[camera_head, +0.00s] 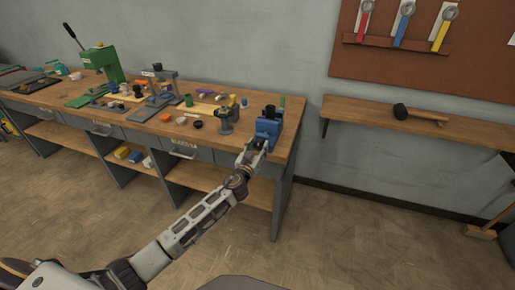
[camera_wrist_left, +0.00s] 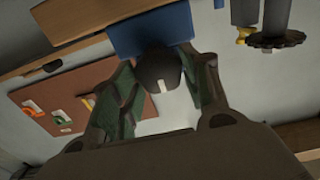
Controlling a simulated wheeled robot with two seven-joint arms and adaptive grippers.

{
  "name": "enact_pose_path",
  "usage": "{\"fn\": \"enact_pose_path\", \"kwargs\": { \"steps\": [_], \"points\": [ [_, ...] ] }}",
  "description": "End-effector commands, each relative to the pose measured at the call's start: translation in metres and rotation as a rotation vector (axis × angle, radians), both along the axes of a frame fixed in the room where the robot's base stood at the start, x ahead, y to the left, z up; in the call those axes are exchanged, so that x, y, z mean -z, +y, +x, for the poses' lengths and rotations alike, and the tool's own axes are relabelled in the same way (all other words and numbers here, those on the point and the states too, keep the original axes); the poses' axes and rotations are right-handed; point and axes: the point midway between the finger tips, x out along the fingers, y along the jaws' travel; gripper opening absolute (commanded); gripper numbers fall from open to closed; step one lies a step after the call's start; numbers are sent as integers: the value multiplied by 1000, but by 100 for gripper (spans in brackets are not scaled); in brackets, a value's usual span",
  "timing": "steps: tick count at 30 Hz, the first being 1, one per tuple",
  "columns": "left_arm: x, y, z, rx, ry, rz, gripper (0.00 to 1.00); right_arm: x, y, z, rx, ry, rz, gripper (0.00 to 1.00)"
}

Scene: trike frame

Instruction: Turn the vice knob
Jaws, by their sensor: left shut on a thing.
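The blue vice (camera_head: 268,128) stands at the right front corner of the wooden workbench. Its blue body also shows at the top of the left wrist view (camera_wrist_left: 150,30). The vice knob (camera_wrist_left: 160,70) is dark and round with a small white mark, and sits between the fingers there. My left gripper (camera_head: 257,143) reaches the front of the vice and is shut on the knob. It shows from behind in the left wrist view (camera_wrist_left: 160,62). In the head view the gripper mostly hides the knob. My right gripper is not in view.
The workbench (camera_head: 150,123) holds several tools and parts left of the vice, including a green press (camera_head: 104,65) and a grey cylindrical stand (camera_head: 226,122). A wall shelf (camera_head: 370,110) with a dark mallet (camera_head: 401,111) is at the right. The floor in front is clear.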

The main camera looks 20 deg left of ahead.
Motion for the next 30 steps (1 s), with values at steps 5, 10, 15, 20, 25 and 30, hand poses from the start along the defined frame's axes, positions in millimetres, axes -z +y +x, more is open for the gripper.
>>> {"fn": "enact_pose_path", "kwargs": {
  "steps": [5, 10, 15, 20, 25, 30],
  "points": [
    [0, 1, 0, -2, 0, 6, 22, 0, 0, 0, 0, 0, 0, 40],
    [0, 1, 0, -2, -1, 32, 22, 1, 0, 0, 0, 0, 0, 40],
    [1, 1, 0, -2, -3, 84, 22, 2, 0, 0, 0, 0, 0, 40],
    [1, 0, 0, -2, -5, 157, 22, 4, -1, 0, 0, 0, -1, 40],
    [1, 0, 0, -2, -8, 253, 22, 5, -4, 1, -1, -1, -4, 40],
    [1, -1, 0, -2, -12, 360, 22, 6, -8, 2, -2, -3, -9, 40]
  ]
}}
